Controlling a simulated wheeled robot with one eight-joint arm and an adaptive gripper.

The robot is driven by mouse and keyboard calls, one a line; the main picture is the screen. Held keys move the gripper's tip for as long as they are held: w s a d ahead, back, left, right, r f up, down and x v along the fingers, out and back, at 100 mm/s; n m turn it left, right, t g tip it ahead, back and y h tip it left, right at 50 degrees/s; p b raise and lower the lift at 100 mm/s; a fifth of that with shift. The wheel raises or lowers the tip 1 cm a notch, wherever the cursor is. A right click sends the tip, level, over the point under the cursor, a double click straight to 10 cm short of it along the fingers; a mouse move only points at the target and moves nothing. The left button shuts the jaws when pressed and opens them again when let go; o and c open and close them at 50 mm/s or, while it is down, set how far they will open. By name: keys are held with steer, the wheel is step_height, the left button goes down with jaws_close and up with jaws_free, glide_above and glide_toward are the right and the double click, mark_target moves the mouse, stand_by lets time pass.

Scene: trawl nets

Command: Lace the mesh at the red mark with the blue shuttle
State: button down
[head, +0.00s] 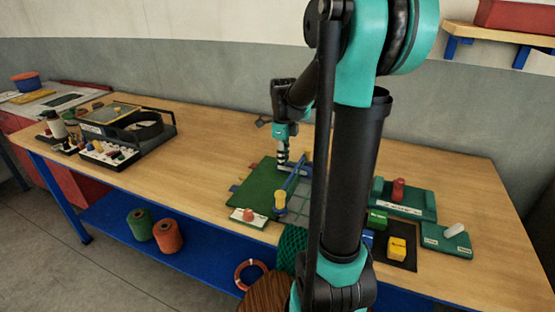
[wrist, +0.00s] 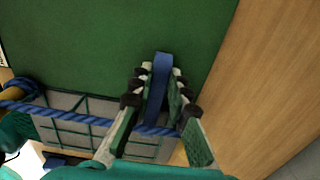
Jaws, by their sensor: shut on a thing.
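My gripper (head: 283,160) is over the far part of the green mat (head: 254,184) on the bench. In the wrist view my gripper (wrist: 158,92) is shut on the blue shuttle (wrist: 161,72), a flat blue piece upright between the fingers. The green mesh (wrist: 75,125) lies on a grey panel below, with a blue twisted cord (wrist: 85,118) running across it, past the fingers. In the head view the mesh (head: 300,203) is partly hidden behind my arm. I cannot make out a red mark on the mesh.
A yellow post (head: 280,202) and a block with a red knob (head: 248,215) stand at the mat's front. Green holders with a red piece (head: 398,190) and a white piece (head: 455,230) are at right. A black organiser (head: 150,125) is at left. The bench between is clear.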

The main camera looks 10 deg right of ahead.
mark_target(293, 165)
steer(key=shift+s+d, duration=0.55)
steer(key=shift+d, duration=0.2)
steer(key=shift+s+d, duration=0.5)
steer(key=shift+d, duration=0.25)
steer(key=c, duration=1.4)
jaws_free()
steer(key=shift+r, duration=0.1)
step_height(293, 165, up, 12)
